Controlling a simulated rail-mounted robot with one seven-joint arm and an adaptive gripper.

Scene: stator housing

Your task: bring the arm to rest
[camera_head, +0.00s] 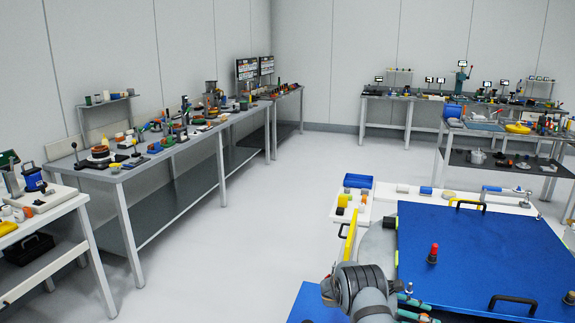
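Part of my grey arm (362,288) shows at the bottom centre, with a ribbed dark joint, beside the left edge of a blue panel (470,260). The rest of the arm is cut off by the lower edge of the picture. I cannot make out my gripper or its fingers, so what it holds, if anything, is not shown.
The blue panel carries black handles (513,301) and a red-topped knob (433,254). A blue bin (358,181) and small parts lie behind it. A long cluttered bench (128,170) stands at left, and more benches (388,97) at the back. The pale floor (265,215) between is clear.

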